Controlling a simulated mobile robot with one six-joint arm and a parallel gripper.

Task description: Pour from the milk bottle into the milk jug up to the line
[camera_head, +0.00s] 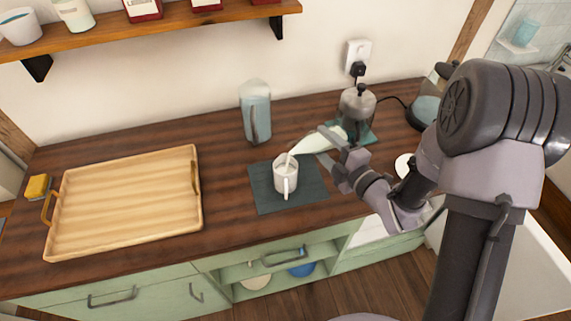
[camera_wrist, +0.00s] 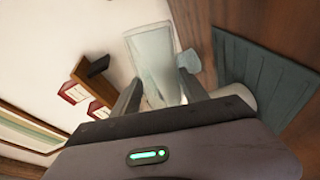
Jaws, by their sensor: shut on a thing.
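My gripper (camera_head: 335,145) is shut on the milk bottle (camera_head: 312,143), which is tipped nearly on its side with its mouth to the left. The white milk jug (camera_head: 285,179) stands upright on a dark mat (camera_head: 262,192), its handle toward the front. The bottle's mouth is just above the jug's rim, and a thin white stream seems to run down into it. In the wrist view, the pale bottle (camera_wrist: 152,60) shows between my fingers. I cannot make out the fill line or the milk level.
A blue lidded pitcher (camera_head: 256,112) stands behind the jug. A French press (camera_head: 357,104) stands close behind my gripper, with a kettle (camera_head: 427,108) to its right. A wooden tray (camera_head: 125,208) and yellow sponge (camera_head: 38,186) lie at left. The counter between tray and mat is clear.

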